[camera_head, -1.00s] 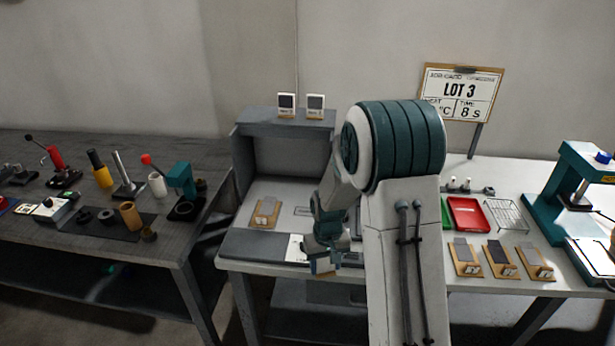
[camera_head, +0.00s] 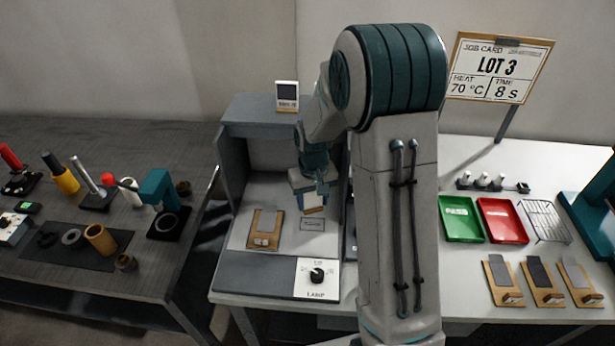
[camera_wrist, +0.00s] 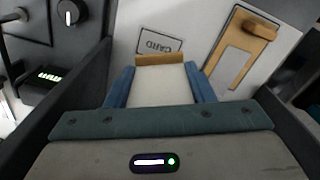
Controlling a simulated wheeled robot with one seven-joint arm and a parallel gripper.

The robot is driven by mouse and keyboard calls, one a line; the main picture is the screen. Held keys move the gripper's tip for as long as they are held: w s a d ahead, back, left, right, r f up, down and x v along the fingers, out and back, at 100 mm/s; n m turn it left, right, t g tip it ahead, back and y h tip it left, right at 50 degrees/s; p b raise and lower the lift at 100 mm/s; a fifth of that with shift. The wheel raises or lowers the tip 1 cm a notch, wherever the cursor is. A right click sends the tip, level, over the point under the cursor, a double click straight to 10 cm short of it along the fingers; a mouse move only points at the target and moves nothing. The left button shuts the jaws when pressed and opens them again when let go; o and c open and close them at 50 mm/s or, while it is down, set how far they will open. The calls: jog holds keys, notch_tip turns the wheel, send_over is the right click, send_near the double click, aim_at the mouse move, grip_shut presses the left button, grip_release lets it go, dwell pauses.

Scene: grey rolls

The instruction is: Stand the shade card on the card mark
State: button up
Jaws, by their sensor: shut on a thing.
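My gripper (camera_head: 308,190) is inside the grey booth, shut on the shade card. In the wrist view the card is a pale panel (camera_wrist: 160,84) with a wooden foot (camera_wrist: 160,59), held between the blue fingers. In the head view only its wooden edge (camera_head: 314,210) shows below the fingers. The card mark (camera_head: 312,224) is a small outlined rectangle on the booth floor. In the wrist view the mark, lettered CARD (camera_wrist: 158,46), lies just beyond the wooden foot. The card appears to be above the floor, close to the mark; the exact gap cannot be told.
A wooden holder (camera_head: 265,229) lies left of the mark. The lamp dial (camera_head: 317,274) is at the booth's front. One card (camera_head: 287,96) stands on the booth top. Green (camera_head: 461,219) and red (camera_head: 503,221) trays and several wooden holders lie to the right.

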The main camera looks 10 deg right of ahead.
jog(key=shift+w, duration=0.35)
jog(key=shift+s+d+f+b, duration=0.1)
jog(key=shift+d+f+b, duration=0.05)
jog(key=shift+f+b, duration=0.6)
jog(key=b, duration=0.3)
send_over(312, 225)
jog(key=shift+f, duration=2.6)
jog(key=shift+f+b, duration=0.45)
jog(key=shift+f, duration=0.2)
jog(key=o, duration=1.1)
jog(key=shift+r, duration=0.1)
jog(key=shift+d, duration=0.1)
notch_tip(312, 225, up, 14)
jog(key=shift+f+b, duration=0.1)
jog(key=shift+b, duration=0.2)
